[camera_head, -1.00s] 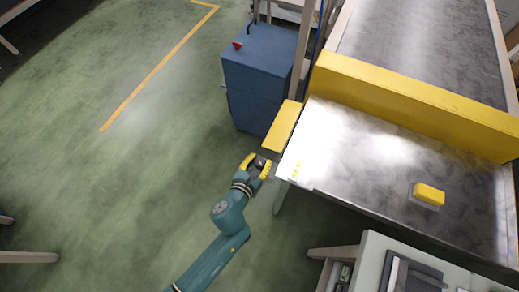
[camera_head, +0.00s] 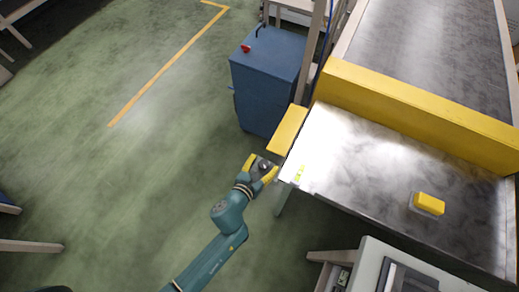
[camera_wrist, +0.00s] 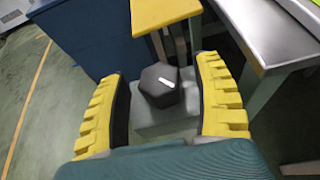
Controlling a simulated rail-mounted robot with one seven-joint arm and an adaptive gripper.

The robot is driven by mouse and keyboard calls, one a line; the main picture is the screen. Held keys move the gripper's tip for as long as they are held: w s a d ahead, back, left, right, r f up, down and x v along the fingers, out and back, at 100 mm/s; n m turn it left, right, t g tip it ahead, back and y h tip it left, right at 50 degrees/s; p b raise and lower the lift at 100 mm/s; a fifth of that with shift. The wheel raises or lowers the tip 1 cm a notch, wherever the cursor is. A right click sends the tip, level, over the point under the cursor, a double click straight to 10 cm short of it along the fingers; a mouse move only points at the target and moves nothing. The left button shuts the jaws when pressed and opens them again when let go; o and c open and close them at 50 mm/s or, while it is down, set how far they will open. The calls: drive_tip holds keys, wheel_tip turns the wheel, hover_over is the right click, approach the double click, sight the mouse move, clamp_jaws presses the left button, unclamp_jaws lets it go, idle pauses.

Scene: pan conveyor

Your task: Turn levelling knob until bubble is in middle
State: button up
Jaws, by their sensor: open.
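The levelling knob (camera_wrist: 160,85) is a dark six-sided knob with a white mark, on a grey block (camera_wrist: 165,120) in the wrist view. My gripper (camera_head: 262,166) is open at the left corner of the metal table (camera_head: 350,160). Its yellow ribbed fingers stand to the left and right of the knob in the wrist view, with a visible gap on each side. The bubble level (camera_head: 299,173) is a small yellow-green strip on the table's left edge. Its bubble is too small to make out. Only a corner of the strip (camera_wrist: 297,7) shows in the wrist view.
A yellow plate (camera_head: 287,130) juts from the table's left edge, just beyond my gripper. A blue cabinet (camera_head: 268,80) stands behind it. A yellow button (camera_head: 429,203) sits on the table and a yellow beam (camera_head: 420,105) crosses it.

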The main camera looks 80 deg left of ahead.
drive_tip(key=v, duration=1.1)
drive_tip(key=shift+s+d, duration=0.25)
drive_tip(key=shift+d, duration=0.1)
